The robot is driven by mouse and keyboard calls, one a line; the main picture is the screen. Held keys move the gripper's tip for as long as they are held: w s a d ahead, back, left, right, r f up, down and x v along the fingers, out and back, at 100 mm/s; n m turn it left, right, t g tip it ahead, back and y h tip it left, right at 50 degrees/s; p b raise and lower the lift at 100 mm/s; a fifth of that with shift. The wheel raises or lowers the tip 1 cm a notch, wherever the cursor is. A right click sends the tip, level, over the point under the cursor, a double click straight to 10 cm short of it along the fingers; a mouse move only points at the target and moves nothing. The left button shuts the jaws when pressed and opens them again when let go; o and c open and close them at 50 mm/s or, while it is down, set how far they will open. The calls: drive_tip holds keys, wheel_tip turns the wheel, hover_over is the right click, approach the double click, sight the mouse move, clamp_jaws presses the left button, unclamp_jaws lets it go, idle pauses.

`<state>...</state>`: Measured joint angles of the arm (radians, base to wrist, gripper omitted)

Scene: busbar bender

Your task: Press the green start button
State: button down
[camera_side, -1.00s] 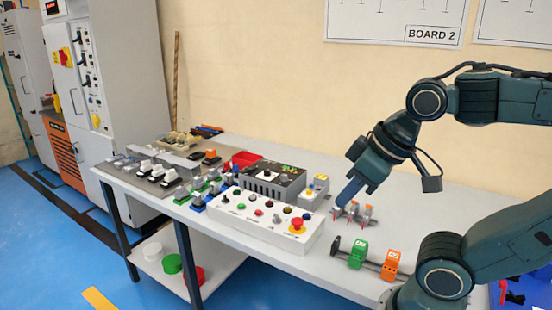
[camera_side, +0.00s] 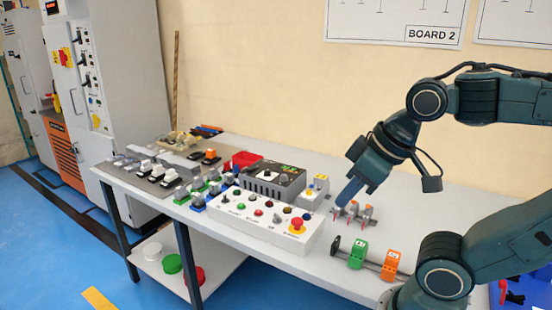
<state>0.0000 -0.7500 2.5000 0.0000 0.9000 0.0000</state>
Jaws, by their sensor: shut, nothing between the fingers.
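A white control box (camera_side: 262,230) lies on the table with several small coloured buttons and a red mushroom knob (camera_side: 297,224) at its right end.
A green block (camera_side: 357,254) and an orange block (camera_side: 391,265) sit on a rail right of the box. A grey-black unit (camera_side: 270,182) stands behind the box, with small switches (camera_side: 160,172) to the left. The table's back right is clear.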

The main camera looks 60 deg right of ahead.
idle(0.8)
drive_tip(key=m+t+h, duration=0.3)
drive_tip(key=m+h, duration=0.1)
drive_tip(key=m, duration=1)
hover_over(241, 206)
wheel_tip(241, 206, down, 14)
drive_tip(key=f, duration=0.1)
drive_tip(key=shift+s+r, duration=0.25)
drive_tip(key=shift+s, duration=0.1)
drive_tip(key=shift+f, duration=0.1)
drive_tip(key=shift+f, duration=4.3)
drive_tip(key=shift+f, duration=0.45)
